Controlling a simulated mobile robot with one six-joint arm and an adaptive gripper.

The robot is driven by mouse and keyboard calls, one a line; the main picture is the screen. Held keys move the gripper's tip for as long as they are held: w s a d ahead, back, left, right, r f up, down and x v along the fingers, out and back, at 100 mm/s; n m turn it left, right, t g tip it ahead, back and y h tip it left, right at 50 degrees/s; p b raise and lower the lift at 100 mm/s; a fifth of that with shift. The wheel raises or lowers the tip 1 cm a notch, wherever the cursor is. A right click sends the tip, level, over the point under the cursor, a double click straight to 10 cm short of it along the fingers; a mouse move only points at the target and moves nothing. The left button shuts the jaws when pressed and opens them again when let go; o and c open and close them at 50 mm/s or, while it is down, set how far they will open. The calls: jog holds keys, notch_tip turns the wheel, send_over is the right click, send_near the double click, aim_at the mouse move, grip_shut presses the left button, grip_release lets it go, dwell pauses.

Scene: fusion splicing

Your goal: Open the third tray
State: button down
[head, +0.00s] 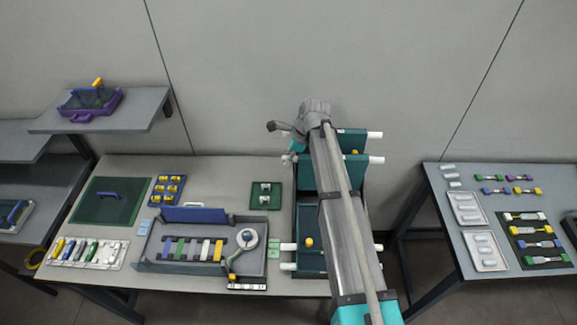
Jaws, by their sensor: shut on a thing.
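A dark rack (366,198) stands at the right end of the middle table and holds teal trays with white pegs at their sides. Two trays are tilted up at the back: a rear one (351,139) and one just in front of it (308,177). A lower tray (310,262) lies flat at the front, with a yellow knob (309,242). My gripper (279,127) is at the left end of the rear raised tray and is shut, seemingly on that tray's left peg. The fingertips are small and unclear. My arm hides the middle of the rack.
A grey tray of colored strips (151,262), a green mat (81,207) and a small green block holder (257,195) lie left of the rack. A separate table (447,210) with small parts stands right, across a gap.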

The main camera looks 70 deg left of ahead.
jog(key=shift+w+a, duration=0.2)
jog(key=shift+a, duration=0.5)
jog(key=shift+c, duration=2.4)
grip_release()
jog(key=shift+d, duration=0.15)
